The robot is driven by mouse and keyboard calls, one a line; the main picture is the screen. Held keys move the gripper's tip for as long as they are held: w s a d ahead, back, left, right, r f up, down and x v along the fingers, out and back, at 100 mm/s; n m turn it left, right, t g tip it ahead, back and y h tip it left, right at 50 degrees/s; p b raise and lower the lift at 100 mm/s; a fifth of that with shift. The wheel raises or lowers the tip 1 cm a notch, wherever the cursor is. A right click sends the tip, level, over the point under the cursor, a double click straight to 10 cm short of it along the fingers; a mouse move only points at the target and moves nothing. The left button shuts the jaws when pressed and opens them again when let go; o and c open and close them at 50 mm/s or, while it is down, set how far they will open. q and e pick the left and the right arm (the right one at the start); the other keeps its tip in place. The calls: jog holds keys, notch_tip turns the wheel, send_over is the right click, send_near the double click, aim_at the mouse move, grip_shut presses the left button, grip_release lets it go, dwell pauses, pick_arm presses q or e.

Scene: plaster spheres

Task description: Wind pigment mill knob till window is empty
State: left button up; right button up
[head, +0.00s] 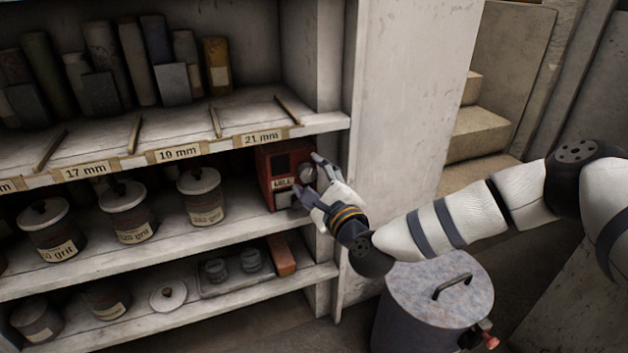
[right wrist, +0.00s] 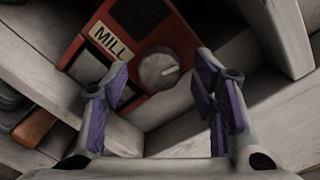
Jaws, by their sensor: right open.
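The red pigment mill (head: 266,178) stands at the right end of the middle shelf; it also shows in the right wrist view (right wrist: 88,22). Its front has a dark square window (head: 282,163), a MILL label (right wrist: 111,43) and a round grey knob (right wrist: 157,70) with a pale pointer line. The window (right wrist: 138,18) looks dark; I cannot tell its contents. My right gripper (head: 308,174) is open in front of the mill. In the right wrist view its purple-padded fingers (right wrist: 160,80) stand apart on either side of the knob, with clear gaps. My left gripper is out of view.
A shelf upright (head: 398,110) stands right beside the mill. Lidded grit jars (head: 202,197) stand to its left. The upper shelf edge (head: 318,124) runs above it. A grey lidded bin (head: 440,300) stands on the floor below my right arm.

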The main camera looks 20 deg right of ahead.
jog(key=s, duration=1.2)
jog(key=shift+d+r, duration=0.2)
jog(key=shift+d, duration=0.15)
